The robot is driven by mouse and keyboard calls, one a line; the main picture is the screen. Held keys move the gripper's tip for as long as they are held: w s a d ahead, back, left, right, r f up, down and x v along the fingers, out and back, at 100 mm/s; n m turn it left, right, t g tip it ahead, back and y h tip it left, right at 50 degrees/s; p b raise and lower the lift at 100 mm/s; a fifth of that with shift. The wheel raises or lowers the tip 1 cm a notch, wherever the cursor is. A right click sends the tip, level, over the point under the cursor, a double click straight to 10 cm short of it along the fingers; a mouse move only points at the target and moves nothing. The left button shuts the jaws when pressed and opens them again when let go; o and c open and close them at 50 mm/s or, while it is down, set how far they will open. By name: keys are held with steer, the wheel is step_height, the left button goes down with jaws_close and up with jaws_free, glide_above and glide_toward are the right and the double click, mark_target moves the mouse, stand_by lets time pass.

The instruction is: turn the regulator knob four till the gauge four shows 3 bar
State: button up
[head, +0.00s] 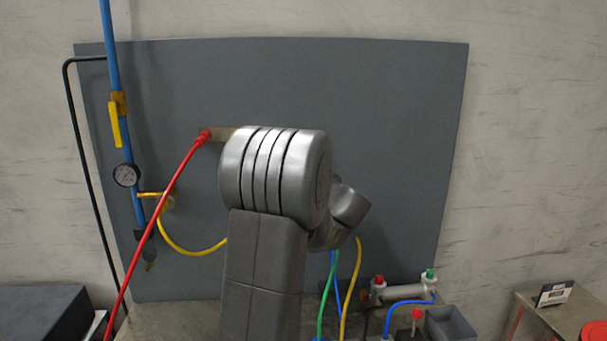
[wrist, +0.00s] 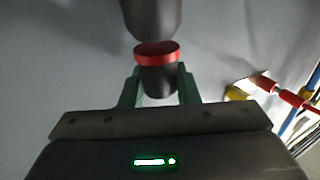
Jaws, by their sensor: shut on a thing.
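In the wrist view my gripper (wrist: 158,70) has its two green fingers shut on the sides of a dark round knob (wrist: 158,82). A red ring (wrist: 157,50) sits at the far end of the knob, against a dark rounded body (wrist: 151,17). I take this as regulator knob four, but no number shows. In the head view my arm hides the gripper, the knob and the wall behind them. Gauge four cannot be picked out.
A blue pipe (head: 112,55) with a yellow-handled valve (head: 115,125) runs down the grey panel (head: 390,110) at the left. A red hose (head: 160,210) slants in front. Fittings with red and green caps (head: 405,290) stand at the lower right. The panel's upper right is clear.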

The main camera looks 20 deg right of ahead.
steer(key=shift+y, duration=0.4)
steer(key=o, duration=1)
steer(key=shift+c, duration=0.2)
steer(key=s+d+b, duration=0.2)
steer(key=s+b, duration=0.1)
steer(key=s, duration=1)
steer(key=shift+s+d, duration=0.3)
steer(key=shift+d, duration=0.05)
steer(key=shift+w, duration=0.1)
steer(key=w+a+p, duration=0.1)
steer(key=w, duration=0.3)
steer(key=w+a+p, duration=0.1)
steer(key=w, duration=0.4)
steer(key=w+p, duration=0.1)
steer(key=w, duration=0.3)
steer(key=shift+w+a, duration=0.25)
steer(key=shift+a, duration=0.15)
